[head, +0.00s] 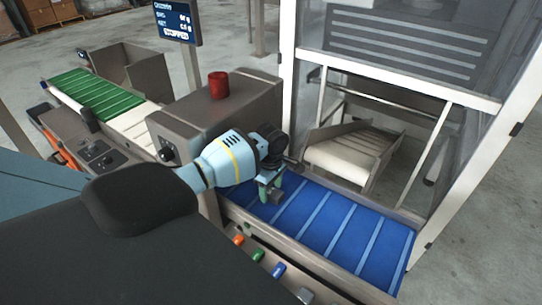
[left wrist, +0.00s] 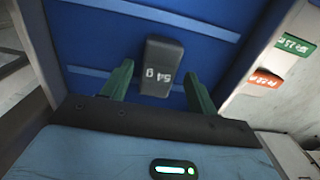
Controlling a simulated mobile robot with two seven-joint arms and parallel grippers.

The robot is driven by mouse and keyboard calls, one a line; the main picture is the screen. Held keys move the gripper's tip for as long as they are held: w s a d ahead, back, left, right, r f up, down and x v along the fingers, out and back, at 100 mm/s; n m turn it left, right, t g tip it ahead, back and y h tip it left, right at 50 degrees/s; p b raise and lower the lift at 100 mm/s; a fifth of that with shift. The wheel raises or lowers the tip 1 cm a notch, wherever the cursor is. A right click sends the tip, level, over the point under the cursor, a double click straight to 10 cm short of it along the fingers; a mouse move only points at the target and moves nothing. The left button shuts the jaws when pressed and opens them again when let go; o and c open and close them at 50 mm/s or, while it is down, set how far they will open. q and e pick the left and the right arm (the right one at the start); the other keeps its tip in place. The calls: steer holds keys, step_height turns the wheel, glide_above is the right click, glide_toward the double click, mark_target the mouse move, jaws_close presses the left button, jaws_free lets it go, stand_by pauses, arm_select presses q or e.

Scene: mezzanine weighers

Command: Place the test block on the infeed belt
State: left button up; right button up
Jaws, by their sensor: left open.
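The test block, a dark grey block with white lettering (left wrist: 162,66), shows in the left wrist view against the blue belt (left wrist: 85,30). It appears to rest on the belt; the exact contact is hard to see. My left gripper (left wrist: 158,72) is open, with one green finger on either side of the block's near end and gaps to both sides. In the head view my left gripper (head: 270,190) is low over the near left part of the blue belt (head: 335,228), with the dark block (head: 277,198) at its fingertips. My right gripper is not in view.
A grey housing with a red cylinder (head: 218,85) on top stands left of the blue belt. A green belt (head: 95,92) lies further left. A clear guard with white posts (head: 287,60) rises behind the blue belt. Coloured buttons (head: 258,254) line the near rail.

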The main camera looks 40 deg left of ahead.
mark_target(272, 190)
arm_select(q)
steer(key=r+p, duration=0.1)
steer(key=r, duration=0.1)
steer(key=r+p, duration=0.1)
steer(key=r, duration=0.3)
steer(key=shift+w+r+p, duration=0.3)
steer(key=shift+r+p, duration=0.1)
steer(key=r, duration=0.5)
steer(key=shift+s, duration=0.2)
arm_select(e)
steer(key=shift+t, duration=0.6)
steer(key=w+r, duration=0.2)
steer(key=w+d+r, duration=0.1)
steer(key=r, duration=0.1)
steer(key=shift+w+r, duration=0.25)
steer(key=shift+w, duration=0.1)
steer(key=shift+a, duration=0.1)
